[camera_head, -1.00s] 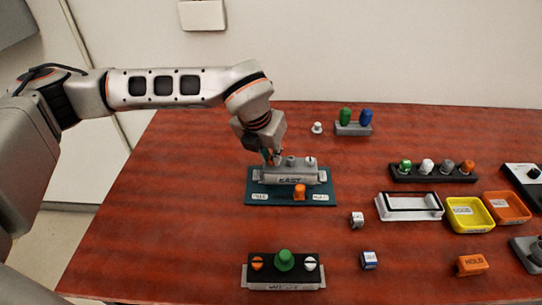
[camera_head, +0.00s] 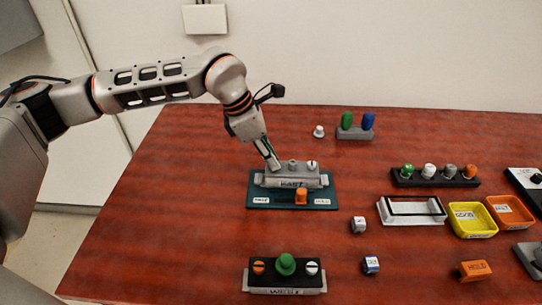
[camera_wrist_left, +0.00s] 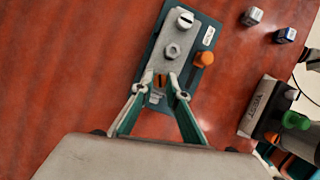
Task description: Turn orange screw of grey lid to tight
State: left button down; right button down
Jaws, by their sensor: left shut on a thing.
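The grey lid (camera_head: 303,167) sits on a box on the teal mat (camera_head: 327,201), with a label on its front face. In the left wrist view the lid (camera_wrist_left: 182,37) carries a white slotted screw at one end, a grey hex knob in the middle and the orange screw (camera_wrist_left: 160,80) at the other end. My left gripper (camera_head: 274,166) points down at the lid's left end. In the wrist view its fingertips (camera_wrist_left: 159,86) are on either side of the orange screw, shut on it. The orange screw is hidden in the head view. The right gripper is not in view.
An orange knob (camera_head: 301,197) stands on the mat before the box. A second box with a black lid (camera_head: 285,274) stands near the front edge. Trays, a rack of knobs (camera_head: 435,178) and small cubes lie to the right. The table's left side is clear.

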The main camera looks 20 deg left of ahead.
pick_arm(q)
jog(key=m+g, duration=0.1)
jog(key=m, duration=0.1)
jog(key=m+p, duration=0.1)
jog(key=m, duration=0.2)
jog(key=shift+w+g, duration=0.1)
jog(key=shift+g, duration=0.3)
jog(key=shift+f, duration=0.1)
jog(key=c, duration=2.2)
grip_release()
jog(key=shift+c, duration=0.2)
jog(key=shift+w+a+r, duration=0.1)
jog(key=shift+a+r, duration=0.05)
jog(key=shift+r, duration=0.3)
jog(key=v, duration=1.1)
jog(key=shift+a, duration=0.25)
jog(key=shift+f, duration=0.1)
